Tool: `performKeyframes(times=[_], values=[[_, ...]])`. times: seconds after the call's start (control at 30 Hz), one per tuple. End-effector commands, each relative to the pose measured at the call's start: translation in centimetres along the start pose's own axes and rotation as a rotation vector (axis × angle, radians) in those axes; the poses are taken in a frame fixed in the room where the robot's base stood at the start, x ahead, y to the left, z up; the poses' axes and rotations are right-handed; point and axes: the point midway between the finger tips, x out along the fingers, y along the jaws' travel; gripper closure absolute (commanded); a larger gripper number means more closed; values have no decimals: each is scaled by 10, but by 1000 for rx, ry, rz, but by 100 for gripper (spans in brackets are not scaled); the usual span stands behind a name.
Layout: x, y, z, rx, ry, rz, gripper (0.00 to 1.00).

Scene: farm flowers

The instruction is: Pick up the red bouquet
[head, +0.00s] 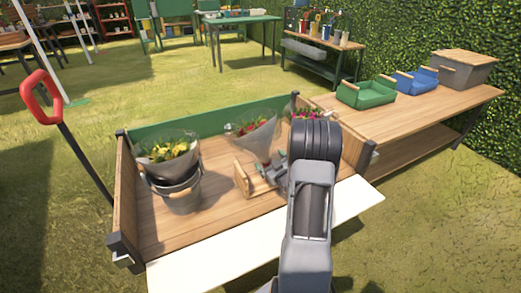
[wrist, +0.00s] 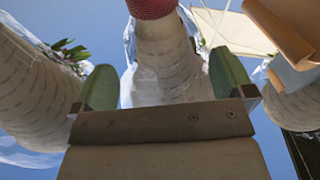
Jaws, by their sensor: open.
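The red bouquet (head: 259,140), in clear wrapping, stands in the middle of the wooden cart bed, partly hidden by my arm's end. My gripper (head: 273,175) is low in front of it. In the wrist view, my gripper (wrist: 165,82) is open, with its two green-padded fingers apart. A pale wrapped bouquet base (wrist: 166,62) shows between the fingers, with a red patch above it. I cannot tell whether the fingers touch it. Other wrapped shapes show on both sides.
A yellow bouquet (head: 166,150) stands in a metal bucket (head: 180,192) at the cart's left. Another pink-red bouquet (head: 304,112) is behind my arm. A small wooden piece (head: 242,179) is near my gripper. A wooden table (head: 415,115) with bins adjoins at right.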

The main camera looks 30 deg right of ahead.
Motion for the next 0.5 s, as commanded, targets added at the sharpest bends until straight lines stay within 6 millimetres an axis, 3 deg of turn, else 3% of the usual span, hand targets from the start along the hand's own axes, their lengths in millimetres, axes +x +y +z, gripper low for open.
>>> performKeyframes(times=[0.27, 0.5], values=[[17, -2, 0, -1, 0, -1, 0], [49, -3, -1, -1, 1, 0, 0]])
